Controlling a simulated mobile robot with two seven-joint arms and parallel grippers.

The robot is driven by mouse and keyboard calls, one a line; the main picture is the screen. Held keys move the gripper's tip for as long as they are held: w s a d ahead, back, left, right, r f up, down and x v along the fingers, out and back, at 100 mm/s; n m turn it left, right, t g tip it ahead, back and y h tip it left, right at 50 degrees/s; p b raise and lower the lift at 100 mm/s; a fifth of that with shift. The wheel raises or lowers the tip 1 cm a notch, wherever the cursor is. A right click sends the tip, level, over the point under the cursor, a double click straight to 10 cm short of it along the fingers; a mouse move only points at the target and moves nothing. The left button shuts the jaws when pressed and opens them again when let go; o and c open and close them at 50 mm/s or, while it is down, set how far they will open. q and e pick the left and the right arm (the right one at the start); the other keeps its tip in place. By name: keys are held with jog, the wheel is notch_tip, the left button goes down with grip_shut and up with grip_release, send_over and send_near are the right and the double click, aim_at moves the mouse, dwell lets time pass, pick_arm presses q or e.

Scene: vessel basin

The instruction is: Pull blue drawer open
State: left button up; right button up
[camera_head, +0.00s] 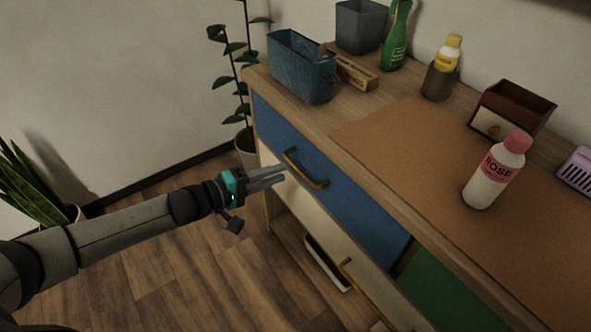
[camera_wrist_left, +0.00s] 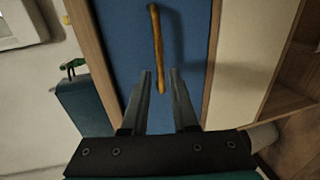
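The blue drawer (camera_head: 340,190) is in the upper left of the wooden cabinet's front and looks shut. Its brass handle (camera_head: 305,169) runs along the front. My left gripper (camera_head: 283,179) is beside the handle, a little to its left in the head view, with its fingers pointing toward the drawer front. In the left wrist view the gripper (camera_wrist_left: 160,78) is open and empty. My right gripper is in neither view.
A cream drawer (camera_head: 320,238) with its own handle (camera_head: 356,284) is below, and a green front (camera_head: 450,290) is to the right. The top (camera_head: 385,140) holds a blue bin (camera_head: 300,68), several bottles and a wooden box (camera_head: 510,107). Floor (camera_head: 190,255) before the cabinet is clear.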

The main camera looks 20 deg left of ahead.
aim_at(294, 168)
pick_arm(q)
jog(key=b+x, duration=0.1)
jog(key=x, duration=0.3)
jog(key=shift+b+x, duration=0.5)
jog(key=shift+x, duration=0.5)
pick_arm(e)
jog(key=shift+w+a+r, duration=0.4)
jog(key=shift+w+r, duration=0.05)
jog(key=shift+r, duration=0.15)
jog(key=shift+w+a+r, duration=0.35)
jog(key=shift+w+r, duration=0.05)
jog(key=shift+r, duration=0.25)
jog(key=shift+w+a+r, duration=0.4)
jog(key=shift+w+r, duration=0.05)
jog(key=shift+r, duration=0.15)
pick_arm(q)
grip_shut()
